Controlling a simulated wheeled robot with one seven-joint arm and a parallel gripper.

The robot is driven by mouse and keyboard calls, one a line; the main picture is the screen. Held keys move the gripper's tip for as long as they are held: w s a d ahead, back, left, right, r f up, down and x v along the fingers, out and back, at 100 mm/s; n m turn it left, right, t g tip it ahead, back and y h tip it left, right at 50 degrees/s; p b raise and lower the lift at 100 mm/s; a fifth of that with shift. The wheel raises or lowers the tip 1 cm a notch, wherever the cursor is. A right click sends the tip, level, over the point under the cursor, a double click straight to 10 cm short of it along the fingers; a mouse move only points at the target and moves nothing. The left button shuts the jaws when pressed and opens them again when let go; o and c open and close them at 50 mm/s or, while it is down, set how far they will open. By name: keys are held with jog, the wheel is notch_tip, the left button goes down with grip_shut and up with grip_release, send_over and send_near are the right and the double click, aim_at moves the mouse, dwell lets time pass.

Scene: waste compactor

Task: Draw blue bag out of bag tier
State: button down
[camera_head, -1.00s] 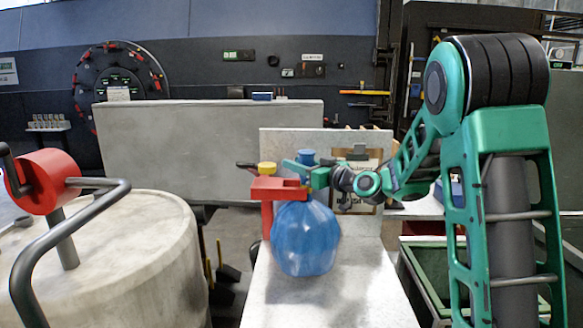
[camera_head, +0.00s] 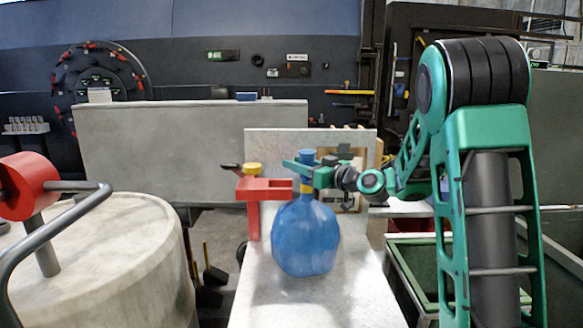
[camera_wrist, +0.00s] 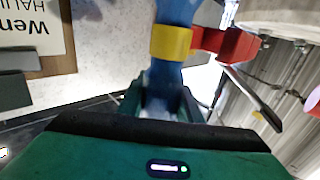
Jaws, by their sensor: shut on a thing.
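The blue bag (camera_head: 305,238) hangs or stands full and upright over the pale bench, with a yellow band (camera_head: 306,188) around its neck. My gripper (camera_head: 307,173) is shut on the neck above the band, reaching in from the right. In the wrist view the fingers (camera_wrist: 160,100) close on the blue neck, beside the yellow band (camera_wrist: 171,42). The red bag tier (camera_head: 262,190) is just left of the neck; its red end (camera_wrist: 226,43) borders the band in the wrist view. I cannot tell whether they touch, or whether the bag's bottom rests on the bench.
The pale bench (camera_head: 315,305) is clear in front of the bag. An upright pale panel (camera_head: 280,146) and a framed sign stand behind it. A large round drum (camera_head: 110,270) with a red crank (camera_head: 27,187) is at left. A green bin (camera_head: 412,275) is at right.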

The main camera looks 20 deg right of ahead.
aim_at(313, 165)
jog(key=shift+s+d+r, duration=0.1)
jog(key=shift+s+d, duration=0.15)
jog(key=shift+d, duration=0.5)
jog(key=shift+s+d+f, duration=0.1)
jog(key=shift+s+d, duration=0.1)
jog(key=shift+d, duration=0.5)
jog(key=shift+s+d+r, duration=0.1)
jog(key=shift+s+d, duration=0.15)
jog(key=shift+d, duration=0.5)
jog(key=shift+f, duration=0.3)
jog(key=c, duration=1.2)
grip_release()
jog(key=shift+f, duration=0.15)
jog(key=shift+s, duration=0.1)
jog(key=v, duration=1)
jog(key=shift+s+d, duration=0.1)
jog(key=shift+s, duration=0.05)
